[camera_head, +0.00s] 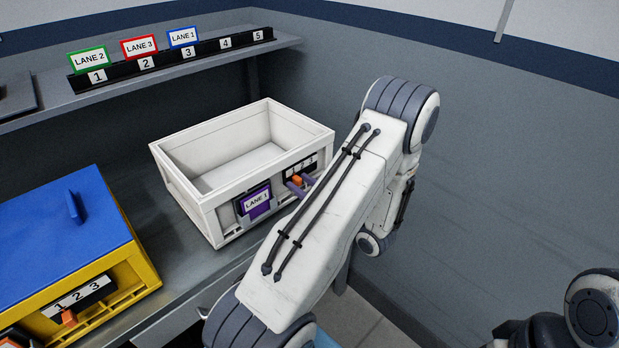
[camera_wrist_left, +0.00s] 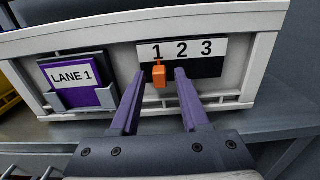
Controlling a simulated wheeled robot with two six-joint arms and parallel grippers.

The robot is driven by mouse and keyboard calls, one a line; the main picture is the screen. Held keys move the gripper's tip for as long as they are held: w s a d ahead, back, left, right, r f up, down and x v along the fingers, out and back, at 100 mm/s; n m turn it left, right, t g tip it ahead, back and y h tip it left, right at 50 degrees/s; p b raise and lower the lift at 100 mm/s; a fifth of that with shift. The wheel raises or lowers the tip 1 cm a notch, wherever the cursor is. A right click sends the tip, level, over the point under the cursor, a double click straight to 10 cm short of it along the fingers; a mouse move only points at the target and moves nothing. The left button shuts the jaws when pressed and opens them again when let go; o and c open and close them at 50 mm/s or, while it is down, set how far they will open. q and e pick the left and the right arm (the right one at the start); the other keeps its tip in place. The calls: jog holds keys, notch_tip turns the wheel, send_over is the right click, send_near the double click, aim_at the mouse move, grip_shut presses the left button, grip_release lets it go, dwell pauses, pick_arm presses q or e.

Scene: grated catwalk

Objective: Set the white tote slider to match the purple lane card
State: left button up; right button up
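The white tote (camera_head: 240,150) stands on the lower shelf, open and empty. Its front bears a purple card reading LANE 1 (camera_head: 257,201), also clear in the left wrist view (camera_wrist_left: 76,83). Right of the card is a 1-2-3 scale (camera_wrist_left: 182,50) with an orange slider (camera_wrist_left: 159,75) beneath the 1. My left gripper (camera_wrist_left: 160,84) is open, its purple fingers on either side of the slider with a gap to each. In the head view my left arm hides part of the tote's front. My right gripper is out of view.
A blue-lidded yellow tote (camera_head: 60,235) with its own 1-2-3 scale and orange slider stands to the left. On the upper shelf, a numbered black rail (camera_head: 205,52) holds LANE 2 green at 1, LANE 3 red at 2, LANE 1 blue at 3; 4 and 5 are empty.

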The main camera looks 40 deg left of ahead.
pick_arm(q)
jog(key=d, duration=0.7)
jog(key=shift+s, duration=0.3)
dwell(0.4)
dwell(0.4)
jog(key=s+d+r+n+h, duration=0.2)
jog(key=s+d+n+h, duration=0.2)
jog(key=d, duration=0.6)
jog(key=s+d+r+n+h, duration=0.3)
jog(key=s+d+h, duration=0.5)
jog(key=d, duration=0.2)
jog(key=s+d+r+n+g+h, duration=0.1)
jog(key=s+d+n+h, duration=0.3)
jog(key=d, duration=0.6)
jog(key=s+r+h, duration=0.1)
jog(key=s+h, duration=0.1)
jog(key=h, duration=0.1)
jog(key=shift+d+r+n, duration=0.15)
jog(key=shift+d+n, duration=0.15)
